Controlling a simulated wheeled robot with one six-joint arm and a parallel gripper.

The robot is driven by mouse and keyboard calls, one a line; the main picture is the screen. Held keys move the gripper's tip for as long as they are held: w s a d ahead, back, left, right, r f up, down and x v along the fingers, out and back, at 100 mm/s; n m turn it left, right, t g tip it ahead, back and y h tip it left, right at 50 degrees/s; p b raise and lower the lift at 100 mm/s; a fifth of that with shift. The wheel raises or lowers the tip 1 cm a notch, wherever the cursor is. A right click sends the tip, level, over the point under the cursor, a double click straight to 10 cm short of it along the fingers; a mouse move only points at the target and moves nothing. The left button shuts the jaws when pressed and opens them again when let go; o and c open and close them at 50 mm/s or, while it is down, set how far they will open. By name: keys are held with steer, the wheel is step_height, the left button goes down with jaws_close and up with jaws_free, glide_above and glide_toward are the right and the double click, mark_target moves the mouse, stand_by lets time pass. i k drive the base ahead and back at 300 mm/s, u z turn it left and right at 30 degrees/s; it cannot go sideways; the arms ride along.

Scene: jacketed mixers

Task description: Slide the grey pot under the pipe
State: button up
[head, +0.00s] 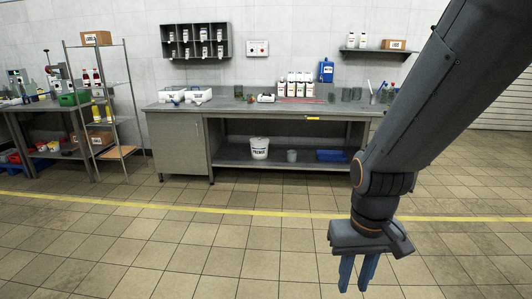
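A small grey pot (291,156) stands on the lower shelf of the workbench, right of a white bucket; I cannot tell whether it is the task's pot. No pipe that I can make out is in view. My gripper (357,282) hangs down over the tiled floor at the lower right, well in front of the bench. Its two blue fingers are a little apart with nothing visible between them. It is far from the grey pot.
The long grey workbench (228,116) stands against the wall, with bottles and boxes on top. The white bucket (259,148) and a blue tray (331,156) share its lower shelf. A metal rack (132,95) stands left. The floor in front is clear.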

mark_target(291, 155)
steer(key=z, duration=0.05)
steer(key=i, duration=4.4)
steer(key=z, duration=0.15)
